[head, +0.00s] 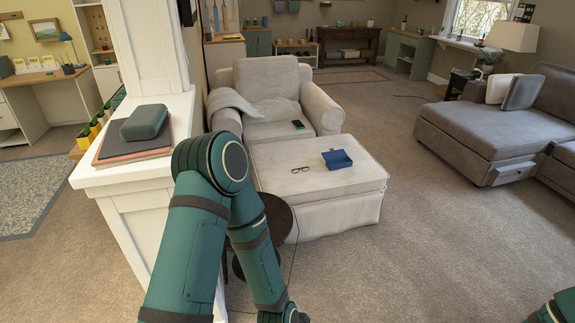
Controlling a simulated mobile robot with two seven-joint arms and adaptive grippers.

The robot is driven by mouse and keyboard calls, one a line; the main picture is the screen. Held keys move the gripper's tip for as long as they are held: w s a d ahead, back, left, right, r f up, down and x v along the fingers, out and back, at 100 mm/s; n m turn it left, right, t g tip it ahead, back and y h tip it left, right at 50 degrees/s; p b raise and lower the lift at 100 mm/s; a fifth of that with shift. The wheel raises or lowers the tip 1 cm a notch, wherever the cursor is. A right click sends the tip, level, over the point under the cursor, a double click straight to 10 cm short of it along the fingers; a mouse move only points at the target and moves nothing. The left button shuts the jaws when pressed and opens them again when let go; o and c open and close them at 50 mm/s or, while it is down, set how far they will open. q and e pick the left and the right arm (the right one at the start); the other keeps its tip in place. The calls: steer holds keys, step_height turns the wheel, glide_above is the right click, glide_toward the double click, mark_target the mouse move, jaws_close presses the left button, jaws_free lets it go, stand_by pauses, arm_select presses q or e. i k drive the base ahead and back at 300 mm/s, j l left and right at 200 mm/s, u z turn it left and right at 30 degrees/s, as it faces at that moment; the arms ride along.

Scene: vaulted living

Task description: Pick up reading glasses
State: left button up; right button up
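The reading glasses (300,170) are small and thin-rimmed. They lie on top of the light fabric ottoman (355,181), left of a small blue open box or case (337,159). My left arm rises from the bottom, bends at the elbow and runs back down in front of the ottoman's left side. Its gripper is below the frame. Only a bit of my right arm shows in the bottom right corner, and its gripper is out of view. Both arms are apart from the glasses in the picture.
A light armchair (269,80) with a phone (298,125) stands behind the ottoman. A small dark round table (283,217) stands close by my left arm. A white ledge (95,177) holds a dark green case (145,122). Carpet (425,250) right of the ottoman is clear.

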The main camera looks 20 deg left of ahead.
mark_target(304, 169)
steer(key=i+j+u, duration=0.15)
steer(key=i+u, duration=0.25)
steer(key=i, duration=0.45)
steer(key=i+l+u, duration=0.1)
steer(key=i+u, duration=0.3)
steer(key=i, duration=0.4)
